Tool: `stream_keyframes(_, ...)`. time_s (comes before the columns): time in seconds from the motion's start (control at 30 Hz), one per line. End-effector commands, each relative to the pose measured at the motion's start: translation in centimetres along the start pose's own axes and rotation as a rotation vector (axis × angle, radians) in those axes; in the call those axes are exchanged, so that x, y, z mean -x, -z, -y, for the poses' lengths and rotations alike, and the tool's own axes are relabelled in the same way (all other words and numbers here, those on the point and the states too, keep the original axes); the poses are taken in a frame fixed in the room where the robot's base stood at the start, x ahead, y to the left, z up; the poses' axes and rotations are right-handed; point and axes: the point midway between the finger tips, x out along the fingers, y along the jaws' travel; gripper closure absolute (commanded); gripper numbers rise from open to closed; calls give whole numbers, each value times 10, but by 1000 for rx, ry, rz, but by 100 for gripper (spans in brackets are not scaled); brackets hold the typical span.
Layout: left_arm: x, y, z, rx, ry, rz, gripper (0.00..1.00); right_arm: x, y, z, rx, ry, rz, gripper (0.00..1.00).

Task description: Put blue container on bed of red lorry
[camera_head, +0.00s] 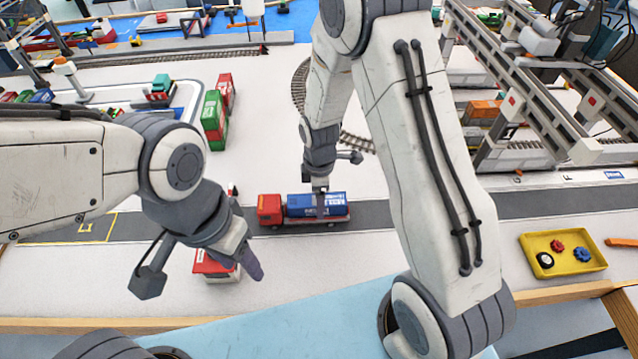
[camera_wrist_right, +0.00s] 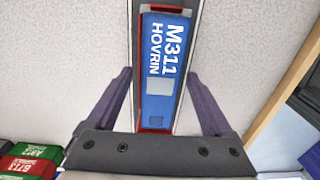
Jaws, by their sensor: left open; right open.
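The red lorry (camera_head: 269,210) stands on the grey road in the head view, its cab to the left. The blue container (camera_head: 334,203) lies lengthwise on its bed; in the right wrist view the blue container (camera_wrist_right: 160,65) shows white lettering, with red lorry edges around it. My right gripper (camera_head: 320,190) is over the container. In the wrist view the right gripper (camera_wrist_right: 158,78) is open, one finger on each side of the container, with gaps between. My left gripper (camera_head: 250,250) is open and empty, left of and nearer than the lorry, partly in front of a small red-and-white kiosk.
Green (camera_head: 214,120) and red containers stand behind the road to the left. A yellow tray (camera_head: 563,252) with small parts lies at the right. A gantry crane (camera_head: 540,75) stands at the back right. The road left of the lorry is mostly clear.

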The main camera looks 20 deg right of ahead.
Motion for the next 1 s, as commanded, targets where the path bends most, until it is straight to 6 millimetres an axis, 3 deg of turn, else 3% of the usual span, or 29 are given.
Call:
stream_keyframes(0.4, -5, 0, 0, 0, 0, 0, 50, 86, 0, -1, 0, -5, -2, 14)
stream_keyframes(0.67, -6, 0, 0, 0, 0, 0, 50, 114, 4, 5, -12, -3, -3, 14)
stream_keyframes(0.77, -6, 0, 0, 0, 0, 0, 50, 132, 19, 30, -84, -7, -13, 14)
stream_keyframes(0.9, -6, 0, 0, 0, 0, 0, 50, 167, 44, 97, -282, -6, -40, 14)
stream_keyframes(1.0, -6, 0, 0, 0, 0, 0, 50, 184, 49, 149, -438, 9, -58, 14)
